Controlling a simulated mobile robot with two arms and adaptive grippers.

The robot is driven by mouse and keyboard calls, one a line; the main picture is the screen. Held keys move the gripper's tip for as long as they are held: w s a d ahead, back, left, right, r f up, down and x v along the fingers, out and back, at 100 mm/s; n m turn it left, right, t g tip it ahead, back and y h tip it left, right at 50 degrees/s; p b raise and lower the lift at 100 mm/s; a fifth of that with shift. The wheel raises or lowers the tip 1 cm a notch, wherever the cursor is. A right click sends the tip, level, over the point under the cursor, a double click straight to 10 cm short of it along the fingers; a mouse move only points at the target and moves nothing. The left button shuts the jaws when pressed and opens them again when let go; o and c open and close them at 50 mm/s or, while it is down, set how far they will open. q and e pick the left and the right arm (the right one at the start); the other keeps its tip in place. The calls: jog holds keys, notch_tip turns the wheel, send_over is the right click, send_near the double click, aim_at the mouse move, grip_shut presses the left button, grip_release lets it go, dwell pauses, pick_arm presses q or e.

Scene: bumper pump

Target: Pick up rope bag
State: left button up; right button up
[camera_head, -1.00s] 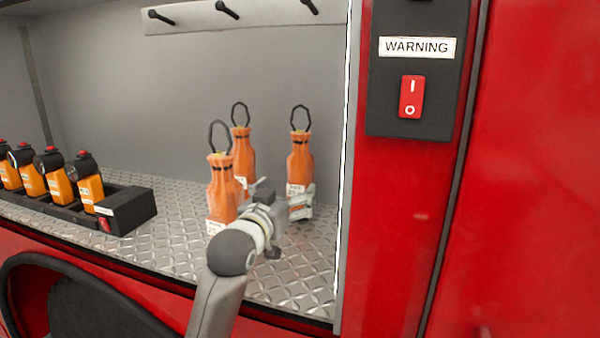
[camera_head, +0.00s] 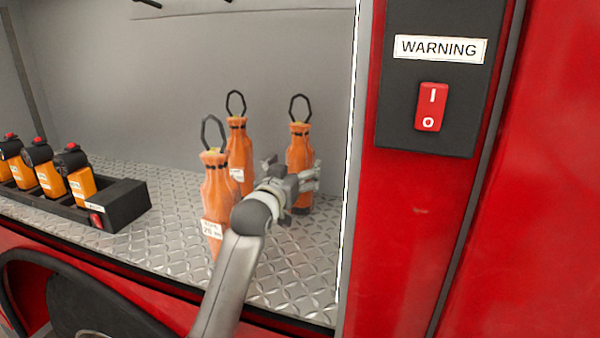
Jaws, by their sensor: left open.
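Three orange rope bags with dark loop handles stand upright on the metal compartment floor. One rope bag (camera_head: 216,190) is at the front left, a second rope bag (camera_head: 240,150) is behind it, and a third rope bag (camera_head: 299,150) is at the right. My left gripper (camera_head: 294,178) is open in front of the right bag, its fingers on either side of the bag's lower part. The gripper hides some of that bag, and I cannot tell whether the fingers touch it. My right gripper is not in view.
A black rack (camera_head: 122,205) with several orange devices (camera_head: 76,178) stands at the left. A red wall (camera_head: 400,240) with a black switch panel (camera_head: 400,120) bounds the right side. Diamond-plate floor (camera_head: 290,275) is clear at the front.

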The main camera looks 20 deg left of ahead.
aim_at(296, 167)
pick_arm(q)
jog(key=w+p, duration=0.2)
jog(key=w, duration=0.1)
jog(key=shift+w, duration=0.4)
jog(key=shift+w+f, duration=0.15)
jog(key=shift+w, duration=0.1)
jog(key=shift+c, duration=1)
jog(key=c, duration=1.4)
jog(key=shift+r, duration=0.25)
jog(key=shift+c, duration=0.9)
